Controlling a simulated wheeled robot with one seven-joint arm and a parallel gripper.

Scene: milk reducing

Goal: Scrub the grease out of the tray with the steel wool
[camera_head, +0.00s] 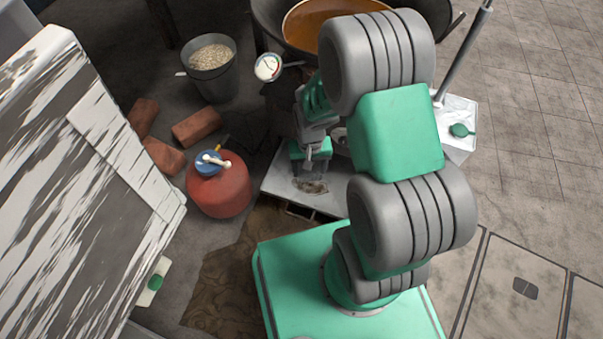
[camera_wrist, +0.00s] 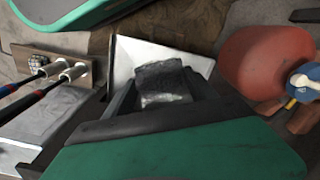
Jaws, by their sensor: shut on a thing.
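My gripper (camera_wrist: 163,92) is shut on a grey, rough-looking block, the steel wool (camera_wrist: 165,80), which sits between its two dark fingers. In the head view my gripper (camera_head: 309,172) points down over a pale flat surface, which seems to be the tray (camera_head: 275,182). A brown patch (camera_head: 312,187), perhaps grease, shows there beside the fingertips. In the wrist view a pale surface (camera_wrist: 125,55) lies behind the steel wool. I cannot tell whether the wool touches it. My arm hides part of the area to the right.
A red canister (camera_head: 218,190) with a blue cap stands left of the tray, near several bricks (camera_head: 197,127). A bucket (camera_head: 212,75) and a large pan of orange liquid (camera_head: 325,22) are behind. A dial gauge (camera_head: 268,66) stands close to my arm. A wooden block (camera_wrist: 75,68) holds two handled tools.

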